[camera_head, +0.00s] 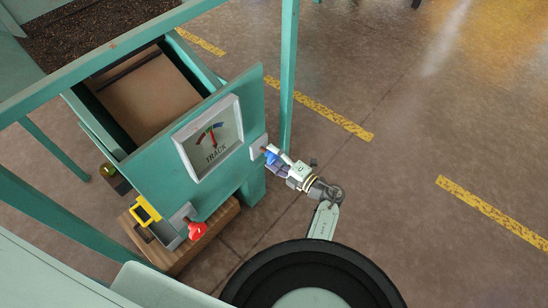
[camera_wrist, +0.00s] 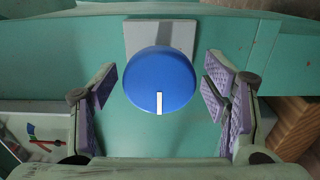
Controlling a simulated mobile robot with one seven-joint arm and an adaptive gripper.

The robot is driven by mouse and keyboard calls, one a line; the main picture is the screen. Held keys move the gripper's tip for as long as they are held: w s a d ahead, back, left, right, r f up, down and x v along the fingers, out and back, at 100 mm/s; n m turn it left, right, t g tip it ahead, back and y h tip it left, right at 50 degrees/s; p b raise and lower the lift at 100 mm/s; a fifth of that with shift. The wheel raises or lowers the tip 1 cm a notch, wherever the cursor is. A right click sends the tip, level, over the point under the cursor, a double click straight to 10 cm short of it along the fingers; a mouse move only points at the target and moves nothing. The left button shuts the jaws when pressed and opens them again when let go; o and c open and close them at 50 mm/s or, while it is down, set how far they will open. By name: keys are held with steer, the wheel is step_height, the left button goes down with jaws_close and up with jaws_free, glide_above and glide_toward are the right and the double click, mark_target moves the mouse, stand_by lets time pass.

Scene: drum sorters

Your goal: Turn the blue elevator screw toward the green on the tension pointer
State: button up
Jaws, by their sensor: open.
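The blue elevator screw (camera_wrist: 160,78) is a round blue knob with a white mark pointing down in the wrist view. It sits on a pale plate (camera_wrist: 146,34) on the green panel. In the head view the knob (camera_head: 271,152) is partly hidden by my gripper (camera_head: 276,160). A part of the dial also shows in the wrist view (camera_wrist: 38,145).
A red knob (camera_head: 196,230) and a yellow-framed part (camera_head: 146,211) are lower on the panel, left of my gripper. A green frame post (camera_head: 288,75) stands close behind my gripper. Open floor with yellow dashes (camera_head: 320,110) lies to the right.

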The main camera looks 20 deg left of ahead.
steer(key=shift+c, duration=0.6)
steer(key=c, duration=1.1)
